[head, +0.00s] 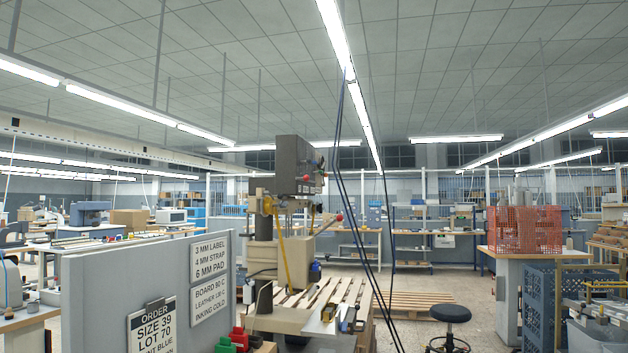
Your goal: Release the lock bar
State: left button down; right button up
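A foil stamping machine (299,170) stands in the middle of the head view, some way off. Neither of my grippers is in view.
A grey partition (110,285) with printed signs blocks the near left. A black round stool (449,314) stands right of the machine. A pallet (415,301) lies on the floor behind it. Blue crates (540,305) and a red mesh crate (524,229) are at right. Dark cables hang near the middle.

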aim_at(305, 178)
jog(key=z, duration=0.75)
jog(key=i, duration=0.8)
jog(key=z, duration=0.8)
jog(key=i, duration=1.5)
jog(key=u, duration=1.3)
jog(key=i, duration=0.55)
jog(key=u, duration=0.5)
